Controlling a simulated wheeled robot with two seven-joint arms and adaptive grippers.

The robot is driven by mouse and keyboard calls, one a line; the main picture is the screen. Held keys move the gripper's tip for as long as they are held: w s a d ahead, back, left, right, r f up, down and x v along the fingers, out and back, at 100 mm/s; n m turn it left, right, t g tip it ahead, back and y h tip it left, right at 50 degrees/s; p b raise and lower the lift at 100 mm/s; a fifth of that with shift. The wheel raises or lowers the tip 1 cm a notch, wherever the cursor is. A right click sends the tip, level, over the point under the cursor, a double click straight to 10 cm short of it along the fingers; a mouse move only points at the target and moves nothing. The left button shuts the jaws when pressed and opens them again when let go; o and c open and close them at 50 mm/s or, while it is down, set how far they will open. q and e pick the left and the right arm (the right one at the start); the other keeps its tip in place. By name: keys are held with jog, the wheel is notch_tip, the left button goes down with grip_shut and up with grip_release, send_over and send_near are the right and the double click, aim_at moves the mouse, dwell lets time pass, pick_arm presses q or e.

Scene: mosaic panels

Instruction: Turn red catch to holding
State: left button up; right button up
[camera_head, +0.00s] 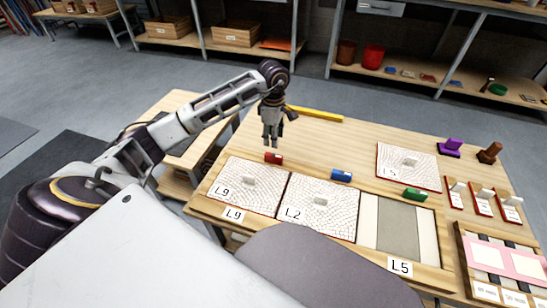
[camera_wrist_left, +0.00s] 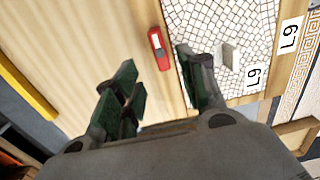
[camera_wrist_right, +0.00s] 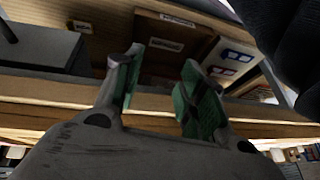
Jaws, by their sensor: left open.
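The red catch (camera_head: 273,158) sits on the wooden table at the back edge of the L9 mosaic panel (camera_head: 242,186). In the left wrist view the red catch (camera_wrist_left: 158,48) shows between my finger lines, with a pale mark on its top, beside the white mosaic panel (camera_wrist_left: 205,20). My left gripper (camera_head: 269,143) hangs open and empty just above and behind the catch, apart from it. Its fingers also show in the left wrist view (camera_wrist_left: 157,68). My right gripper (camera_wrist_right: 162,62) is open and empty, away from the panels; it does not show in the head view.
A blue catch (camera_head: 341,175) stands behind the L2 panel (camera_head: 318,208), and a green catch (camera_head: 415,194) behind the empty L5 slot (camera_head: 398,228). Another panel (camera_head: 409,165) lies farther back right. A yellow bar (camera_head: 315,114) lies at the far edge. Purple and brown blocks stand right.

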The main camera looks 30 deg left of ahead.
aim_at(273, 155)
pick_arm(q)
notch_tip(273, 155, down, 11)
jog(key=b, duration=0.3)
jog(key=shift+r, duration=0.15)
pick_arm(e)
notch_tip(273, 155, down, 7)
jog(key=a+t+y, duration=0.1)
jog(key=shift+w+a+m, duration=0.2)
jog(key=shift+a+m, duration=0.1)
jog(key=shift+a, duration=0.1)
pick_arm(q)
grip_shut()
